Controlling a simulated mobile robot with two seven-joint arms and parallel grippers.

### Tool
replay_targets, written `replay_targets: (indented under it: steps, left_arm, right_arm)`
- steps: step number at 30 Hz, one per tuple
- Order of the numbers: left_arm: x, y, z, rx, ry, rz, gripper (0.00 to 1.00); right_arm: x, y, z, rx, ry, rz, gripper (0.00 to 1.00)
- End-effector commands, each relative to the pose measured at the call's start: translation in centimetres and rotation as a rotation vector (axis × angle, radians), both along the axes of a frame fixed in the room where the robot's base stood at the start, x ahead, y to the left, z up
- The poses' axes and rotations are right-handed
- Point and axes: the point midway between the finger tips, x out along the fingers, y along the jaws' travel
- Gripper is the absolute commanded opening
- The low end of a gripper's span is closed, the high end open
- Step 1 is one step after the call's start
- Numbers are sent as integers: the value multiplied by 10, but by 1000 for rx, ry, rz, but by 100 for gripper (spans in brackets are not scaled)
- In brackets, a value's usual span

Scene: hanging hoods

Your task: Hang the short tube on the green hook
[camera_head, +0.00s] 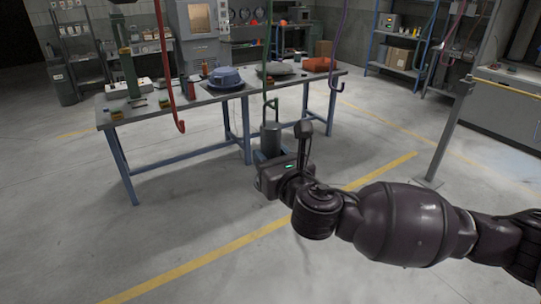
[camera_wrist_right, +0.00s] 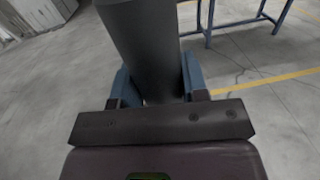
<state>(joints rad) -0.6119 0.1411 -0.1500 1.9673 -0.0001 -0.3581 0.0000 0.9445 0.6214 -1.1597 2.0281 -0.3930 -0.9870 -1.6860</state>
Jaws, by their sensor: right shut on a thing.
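The short tube (camera_head: 270,139) is a dark grey cylinder standing roughly upright in my right gripper (camera_head: 268,158). In the right wrist view, the tube (camera_wrist_right: 147,45) sits between the two blue fingers of my right gripper (camera_wrist_right: 157,88), which is shut on it. The green hook (camera_head: 277,104) hangs on a long green rod from above, in front of the workbench. Its curved end shows right above the tube's top in the head view. I cannot tell whether they touch or how far apart they are in depth. My left gripper is not in view.
A red hook (camera_head: 181,126) hangs to the left and a purple hook (camera_head: 335,86) to the right. Behind is a workbench (camera_head: 150,112) bearing a blue pot-like object (camera_head: 226,76) and a red bundle (camera_head: 319,64). A grey post (camera_head: 455,105) stands at right. The floor in front is clear.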

Motion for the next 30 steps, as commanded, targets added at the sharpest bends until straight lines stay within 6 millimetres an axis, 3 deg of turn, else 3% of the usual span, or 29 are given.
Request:
replay_targets:
  steps: [9, 10, 15, 26, 30]
  left_arm:
    - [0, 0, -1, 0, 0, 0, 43]
    - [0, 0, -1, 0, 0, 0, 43]
    - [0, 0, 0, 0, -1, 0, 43]
    - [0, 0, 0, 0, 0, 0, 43]
    - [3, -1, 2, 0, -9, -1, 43]
  right_arm:
    - [0, 0, -1, 1, -2, 0, 8]
    - [0, 0, -1, 1, -2, 0, 45]
    - [0, 0, -1, 0, -1, 0, 70]
    - [0, 0, -2, 0, 1, 0, 70]
    - [-12, -7, -3, 0, 1, 1, 70]
